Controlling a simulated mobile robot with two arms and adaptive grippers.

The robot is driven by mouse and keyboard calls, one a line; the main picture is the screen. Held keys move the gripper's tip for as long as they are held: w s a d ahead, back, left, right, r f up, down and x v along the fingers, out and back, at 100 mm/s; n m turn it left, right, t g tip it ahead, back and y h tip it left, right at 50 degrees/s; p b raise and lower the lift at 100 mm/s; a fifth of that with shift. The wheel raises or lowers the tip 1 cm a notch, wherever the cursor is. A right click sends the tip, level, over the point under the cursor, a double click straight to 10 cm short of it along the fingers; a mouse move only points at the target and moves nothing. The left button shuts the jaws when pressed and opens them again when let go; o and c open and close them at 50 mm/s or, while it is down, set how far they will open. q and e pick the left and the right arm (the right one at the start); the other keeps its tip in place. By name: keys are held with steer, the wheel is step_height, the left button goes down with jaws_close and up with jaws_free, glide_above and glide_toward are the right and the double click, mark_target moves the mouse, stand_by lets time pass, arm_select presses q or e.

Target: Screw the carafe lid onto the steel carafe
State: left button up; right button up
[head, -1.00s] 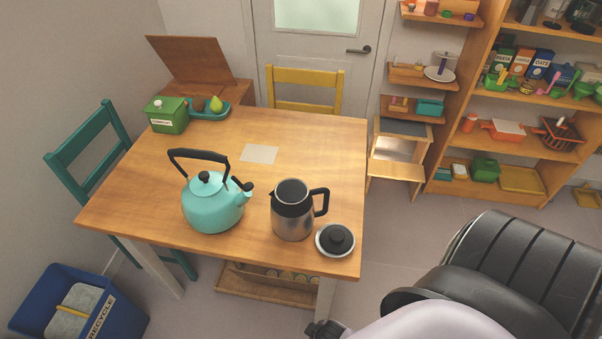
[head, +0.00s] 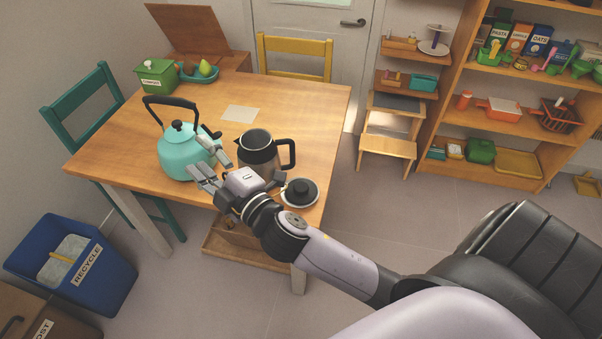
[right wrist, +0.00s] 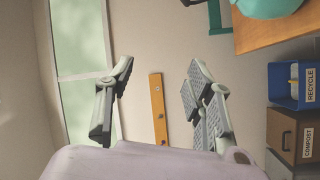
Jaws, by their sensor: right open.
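The steel carafe (head: 259,150) stands upright and open-topped near the table's front edge, its black handle to the right. My right arm hides its lower front. The carafe lid (head: 300,191), a dark disc with a black knob and pale rim, lies on the table to the right of the carafe, near the front right corner. My right gripper (head: 203,163) is open and empty in front of the kettle and left of the carafe. The right wrist view shows its spread fingers (right wrist: 160,98) with nothing between them. My left gripper is not in view.
A turquoise kettle (head: 182,158) stands left of the carafe, close to my right fingers. The wooden table (head: 305,115) is clear at its back right, with a pale sheet (head: 240,113) behind the carafe. A blue recycle bin (head: 105,282) stands on the floor at left.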

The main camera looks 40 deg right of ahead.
steer(key=s+a+r+n+g+y, duration=0.1)
steer(key=a+r+n+g+y, duration=0.15)
steer(key=a+n+y, duration=0.45)
steer(key=s+a+r+n+g+y, duration=0.1)
steer(key=a+r+n+y, duration=0.3)
steer(key=n, duration=0.4)
steer(key=s+a+f+n+g+y, duration=0.2)
steer(key=a+n+g+y, duration=0.3)
steer(key=n, duration=0.3)
steer(key=n+g+h, duration=1.1)
steer(key=n+h, duration=0.4)
steer(key=h, duration=0.9)
glide_toward(300, 186)
steer(key=shift+t, duration=0.25)
steer(key=b+x, duration=0.4)
steer(key=x, duration=0.1)
steer(key=b+x, duration=0.2)
steer(key=x, duration=0.1)
steer(key=shift+s+f+b, duration=0.15)
steer(key=shift+s+b, duration=0.15)
steer(key=shift+b, duration=0.1)
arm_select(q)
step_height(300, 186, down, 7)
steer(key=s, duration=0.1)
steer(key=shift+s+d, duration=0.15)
